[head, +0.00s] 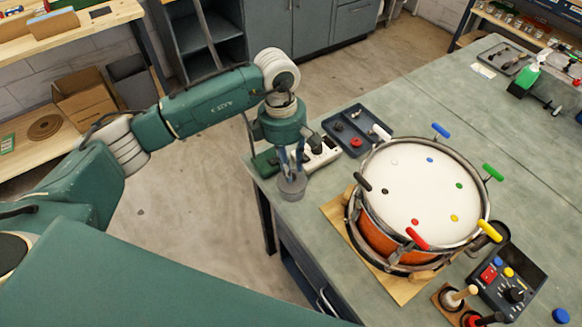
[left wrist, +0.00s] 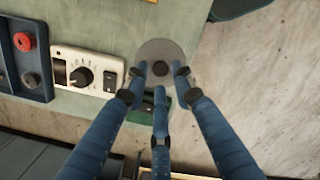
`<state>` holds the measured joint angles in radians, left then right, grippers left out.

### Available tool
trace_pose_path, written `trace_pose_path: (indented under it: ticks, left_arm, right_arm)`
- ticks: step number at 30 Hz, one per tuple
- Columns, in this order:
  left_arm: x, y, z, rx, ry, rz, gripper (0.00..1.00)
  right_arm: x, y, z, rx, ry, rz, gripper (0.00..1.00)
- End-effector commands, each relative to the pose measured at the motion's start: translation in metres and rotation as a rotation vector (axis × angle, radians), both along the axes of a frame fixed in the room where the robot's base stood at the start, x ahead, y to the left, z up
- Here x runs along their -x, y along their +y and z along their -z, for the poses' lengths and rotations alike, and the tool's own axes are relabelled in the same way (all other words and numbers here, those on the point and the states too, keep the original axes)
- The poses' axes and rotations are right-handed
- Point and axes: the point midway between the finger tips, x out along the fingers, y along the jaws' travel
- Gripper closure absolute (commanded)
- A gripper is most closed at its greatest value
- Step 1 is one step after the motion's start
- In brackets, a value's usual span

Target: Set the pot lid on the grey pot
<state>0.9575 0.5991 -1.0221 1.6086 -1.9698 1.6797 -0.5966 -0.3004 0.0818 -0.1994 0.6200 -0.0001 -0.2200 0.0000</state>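In the left wrist view, a round grey lid (left wrist: 151,48) with a dark knob (left wrist: 160,69) lies under the gripper. My right gripper is out of view.
A white control box (head: 316,155) and a dark tray (head: 357,130) sit close behind the pot. A large drum (head: 420,195) with coloured keys stands to the right on a wooden board. The bench behind the drum is mostly clear.

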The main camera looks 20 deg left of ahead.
Motion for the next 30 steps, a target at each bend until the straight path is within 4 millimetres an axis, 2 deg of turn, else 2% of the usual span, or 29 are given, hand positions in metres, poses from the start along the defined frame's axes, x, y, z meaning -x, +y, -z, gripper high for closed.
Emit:
trace_pose_path:
  ticks: [30]
  left_arm:
    - [-0.003,0.009,-0.082,0.000,-0.001,0.001,0.75]
  right_arm:
    - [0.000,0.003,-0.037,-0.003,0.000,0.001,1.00]
